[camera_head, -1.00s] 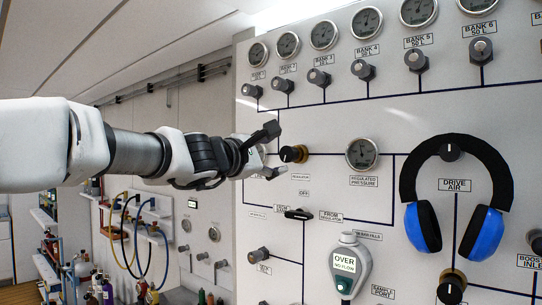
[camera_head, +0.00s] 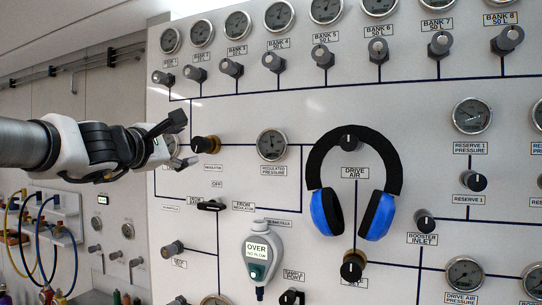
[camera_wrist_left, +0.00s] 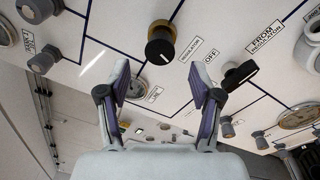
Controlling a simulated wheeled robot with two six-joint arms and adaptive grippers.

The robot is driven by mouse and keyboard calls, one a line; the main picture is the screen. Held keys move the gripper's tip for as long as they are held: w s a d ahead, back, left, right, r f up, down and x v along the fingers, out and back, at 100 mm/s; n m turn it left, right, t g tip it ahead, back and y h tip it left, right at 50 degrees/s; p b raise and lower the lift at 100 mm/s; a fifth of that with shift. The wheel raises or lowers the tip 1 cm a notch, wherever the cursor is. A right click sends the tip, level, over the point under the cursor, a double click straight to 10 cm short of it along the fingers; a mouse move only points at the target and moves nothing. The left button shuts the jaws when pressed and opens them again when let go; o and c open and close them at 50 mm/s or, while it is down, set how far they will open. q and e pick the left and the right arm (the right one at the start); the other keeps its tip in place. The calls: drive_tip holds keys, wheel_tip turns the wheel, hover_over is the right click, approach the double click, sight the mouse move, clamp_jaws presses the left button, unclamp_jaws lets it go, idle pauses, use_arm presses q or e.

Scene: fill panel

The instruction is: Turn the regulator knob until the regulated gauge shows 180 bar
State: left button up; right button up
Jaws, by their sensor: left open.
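The regulator knob (camera_head: 206,144), black with a brass collar, sits on the white panel. It also shows in the left wrist view (camera_wrist_left: 160,48), beyond my fingertips and slightly left of the middle between them. The regulated pressure gauge (camera_head: 271,145) is to the right of the knob; its needle is too small to read. My left gripper (camera_head: 181,143) is open and empty, just left of the knob and apart from it. In the left wrist view its two fingers (camera_wrist_left: 162,82) are spread wide. My right gripper does not show clearly.
Blue and black ear defenders (camera_head: 352,180) hang over the drive air knob. A grey handheld meter (camera_head: 261,256) hangs below the gauge. A black valve handle (camera_head: 211,206) is below the regulator knob. A row of bank knobs and gauges runs above.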

sight(197, 143)
use_arm(q)
drive_tip(key=w+m, duration=0.2)
drive_tip(key=m, duration=0.6)
drive_tip(key=w+d+m+h, duration=0.1)
drive_tip(key=w+m, duration=0.2)
drive_tip(key=m, duration=0.5)
drive_tip(key=w+m+b, duration=0.1)
drive_tip(key=w+m, duration=0.1)
drive_tip(key=m, duration=0.6)
drive_tip(key=shift+w+d+r+g, duration=0.15)
drive_tip(key=shift+d+r+g, duration=0.1)
drive_tip(key=shift+d+g, duration=0.15)
drive_tip(key=shift+f, duration=0.1)
drive_tip(key=c, duration=1.2)
drive_tip(key=shift+o, duration=0.2)
drive_tip(key=shift+b, duration=0.45)
drive_tip(key=shift+n, duration=0.4)
